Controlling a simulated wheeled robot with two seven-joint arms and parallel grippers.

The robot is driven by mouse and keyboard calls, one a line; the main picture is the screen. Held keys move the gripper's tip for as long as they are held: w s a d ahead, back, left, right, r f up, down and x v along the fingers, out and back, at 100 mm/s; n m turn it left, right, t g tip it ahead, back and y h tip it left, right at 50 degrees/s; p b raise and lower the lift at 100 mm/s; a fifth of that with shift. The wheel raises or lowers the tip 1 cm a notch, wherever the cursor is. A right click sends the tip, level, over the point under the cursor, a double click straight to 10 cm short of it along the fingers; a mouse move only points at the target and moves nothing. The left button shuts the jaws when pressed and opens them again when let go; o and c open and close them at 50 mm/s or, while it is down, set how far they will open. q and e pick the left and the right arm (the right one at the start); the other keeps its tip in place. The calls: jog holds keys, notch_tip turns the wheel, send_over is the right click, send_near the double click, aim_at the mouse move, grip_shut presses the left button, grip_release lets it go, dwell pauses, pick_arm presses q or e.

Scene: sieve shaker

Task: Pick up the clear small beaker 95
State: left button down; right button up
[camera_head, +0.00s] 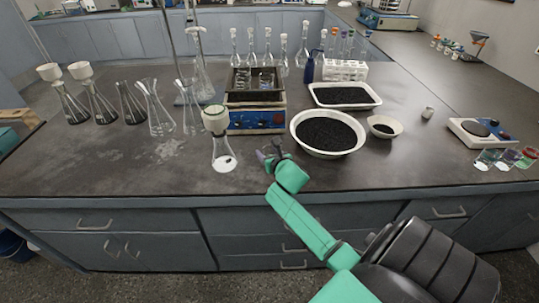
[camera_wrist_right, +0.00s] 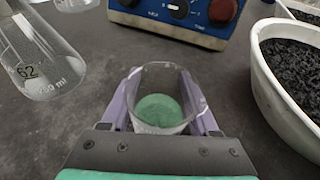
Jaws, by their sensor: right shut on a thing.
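A clear small beaker (camera_wrist_right: 162,82) stands between the two lilac fingers of my right gripper (camera_wrist_right: 160,98) in the right wrist view. The fingers are shut on its sides. A green patch shows low in the beaker; I cannot tell whether it is contents or seen through the glass. No number is readable on it. In the head view my right gripper (camera_head: 268,153) is low over the front middle of the bench, and the beaker is too small there to make out clearly. My left gripper is not in view.
A blue sieve shaker (camera_head: 256,118) stands behind the gripper. A flask with a funnel (camera_head: 222,155) is close on the left. A white bowl of black grains (camera_head: 327,133) is close on the right. Several glass flasks stand further left. The bench front is clear.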

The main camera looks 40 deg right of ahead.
jog(key=shift+r, duration=0.1)
notch_tip(320, 180, up, 25)
jog(key=p, duration=0.8)
dwell(0.5)
